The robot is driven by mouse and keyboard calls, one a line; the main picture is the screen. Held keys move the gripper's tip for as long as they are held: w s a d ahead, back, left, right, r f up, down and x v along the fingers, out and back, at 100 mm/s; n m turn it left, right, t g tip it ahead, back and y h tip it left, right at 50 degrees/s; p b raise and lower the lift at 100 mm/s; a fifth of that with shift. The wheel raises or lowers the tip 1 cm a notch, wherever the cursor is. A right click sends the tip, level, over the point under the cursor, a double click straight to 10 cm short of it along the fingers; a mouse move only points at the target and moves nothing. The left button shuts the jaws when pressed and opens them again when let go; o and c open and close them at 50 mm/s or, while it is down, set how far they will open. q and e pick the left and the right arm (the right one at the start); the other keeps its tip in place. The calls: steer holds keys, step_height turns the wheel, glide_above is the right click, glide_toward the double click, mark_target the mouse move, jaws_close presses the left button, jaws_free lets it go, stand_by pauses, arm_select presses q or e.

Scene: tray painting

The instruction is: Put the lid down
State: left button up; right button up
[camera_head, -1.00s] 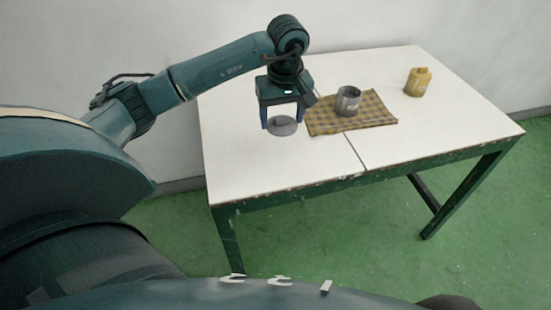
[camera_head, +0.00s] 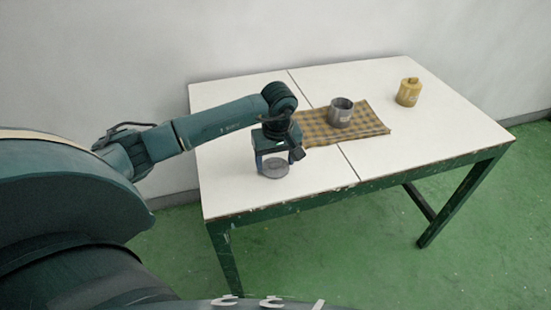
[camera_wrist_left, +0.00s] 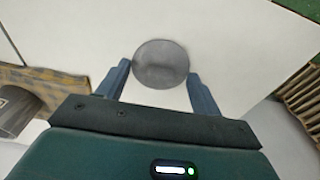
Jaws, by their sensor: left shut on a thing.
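The lid (camera_head: 274,170) is a round grey disc at the left front part of the white table, left of the checked cloth. My left gripper (camera_head: 274,164) points down over it, with a finger on either side, and is shut on it. The left wrist view shows the lid (camera_wrist_left: 160,63) between the two fingertips (camera_wrist_left: 158,72). I cannot tell whether the lid touches the table. The grey metal pot (camera_head: 340,113) stands upright on the cloth, its top open; part of it shows in the left wrist view (camera_wrist_left: 14,112). My right gripper is not in view.
The yellow-brown checked cloth (camera_head: 372,121) lies mid-table. A yellow container (camera_head: 408,92) stands at the back right. The white table (camera_head: 430,131) has a seam and green edges, with free room at front and right. A slatted wooden thing (camera_wrist_left: 304,100) shows in the wrist view.

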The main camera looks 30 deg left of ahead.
arm_select(q)
steer(key=shift+f, duration=0.2)
steer(key=o, duration=1)
steer(key=shift+r, duration=0.1)
